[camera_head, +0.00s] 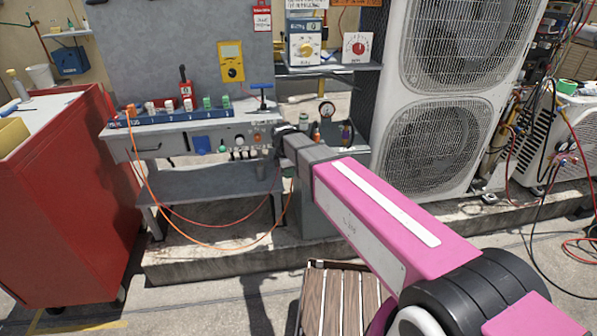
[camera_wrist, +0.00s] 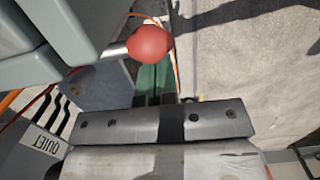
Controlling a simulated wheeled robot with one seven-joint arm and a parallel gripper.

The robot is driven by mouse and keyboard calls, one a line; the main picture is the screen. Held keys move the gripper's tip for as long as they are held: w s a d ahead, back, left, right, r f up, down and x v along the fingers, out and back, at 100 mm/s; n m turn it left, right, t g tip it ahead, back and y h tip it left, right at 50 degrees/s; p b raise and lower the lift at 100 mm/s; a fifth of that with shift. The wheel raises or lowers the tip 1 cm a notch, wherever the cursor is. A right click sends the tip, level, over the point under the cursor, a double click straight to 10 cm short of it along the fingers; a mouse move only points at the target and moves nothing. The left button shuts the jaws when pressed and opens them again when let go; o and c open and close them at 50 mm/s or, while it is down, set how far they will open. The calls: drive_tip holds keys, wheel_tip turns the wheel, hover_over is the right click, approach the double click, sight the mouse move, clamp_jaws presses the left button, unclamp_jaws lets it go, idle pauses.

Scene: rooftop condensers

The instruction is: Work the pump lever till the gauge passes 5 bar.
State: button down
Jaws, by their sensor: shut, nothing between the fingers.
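The pump lever's red ball knob (camera_wrist: 150,44) shows in the wrist view on a short bright metal rod, coming out beside grey housing. My gripper (camera_wrist: 155,78) is shut and empty, with its narrow fingers just below the knob in the picture. I cannot tell whether they touch it. In the head view my gripper (camera_head: 287,134) is at the right end of the workbench, partly hidden by my wrist, and the lever is not clearly visible there.
The grey workbench (camera_head: 190,125) carries a blue rack with colored parts. A red cabinet (camera_head: 60,200) stands at the left. A large condenser unit (camera_head: 440,100) stands to the right of the gauge. An orange hose (camera_head: 215,246) hangs below the bench. A slatted wooden seat (camera_head: 340,300) is in front.

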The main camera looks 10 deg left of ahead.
wheel_tip(320, 180, up, 11)
drive_tip(key=a, duration=0.1)
drive_tip(key=shift+s+f, duration=0.15)
drive_tip(key=shift+s, duration=0.05)
idle(0.5)
drive_tip(key=s+d+f+m, duration=0.3)
drive_tip(key=d+f+m, duration=0.2)
drive_tip(key=d, duration=0.7)
drive_tip(key=s+d+f+m, duration=0.3)
drive_tip(key=d+f+m, duration=0.2)
drive_tip(key=d+m, duration=0.4)
drive_tip(key=s+d+f+m+y, duration=0.1)
drive_tip(key=s+d+f+m, duration=0.2)
drive_tip(key=d, duration=1.2)
wheel_tip(320, 180, down, 3)
drive_tip(key=m, duration=0.4)
drive_tip(key=shift+s+d+m, duration=0.15)
drive_tip(key=shift+s+m, duration=0.1)
drive_tip(key=shift+m, duration=0.05)
drive_tip(key=shift+w+r, duration=0.1)
